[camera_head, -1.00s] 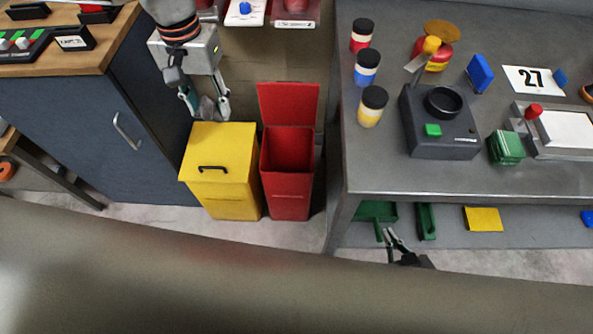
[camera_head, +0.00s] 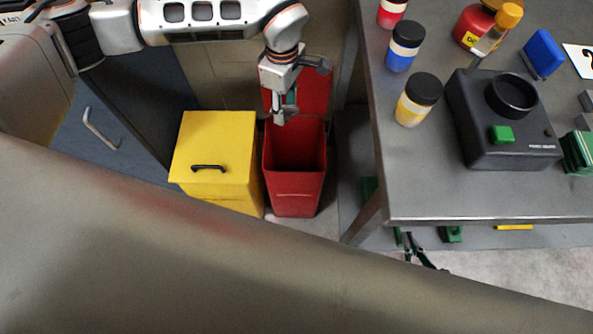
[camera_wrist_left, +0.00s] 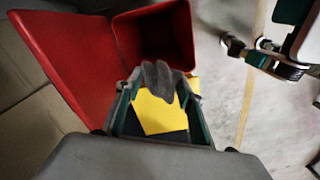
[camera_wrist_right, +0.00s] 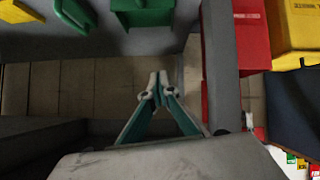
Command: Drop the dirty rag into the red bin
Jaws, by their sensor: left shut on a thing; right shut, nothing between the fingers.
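The dirty rag (camera_wrist_left: 160,80) is dark grey and sits between the fingertips of my left gripper (camera_wrist_left: 161,88) in the left wrist view. In the head view my left gripper (camera_head: 282,112) is at the red bin's mouth, in front of its raised lid; the rag is hard to make out there. The red bin (camera_head: 295,192) stands open on the floor. Its opening (camera_wrist_left: 155,35) lies just beyond the rag in the left wrist view. My right gripper (camera_wrist_right: 156,88) is shut and empty; in the head view it (camera_head: 408,240) shows low beside the table.
A closed yellow bin (camera_head: 215,150) with a black handle stands left of the red bin. A grey metal table (camera_head: 440,190) on the right holds paint jars (camera_head: 417,98) and a black device (camera_head: 505,125). A blue-grey cabinet (camera_head: 150,90) is at the left.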

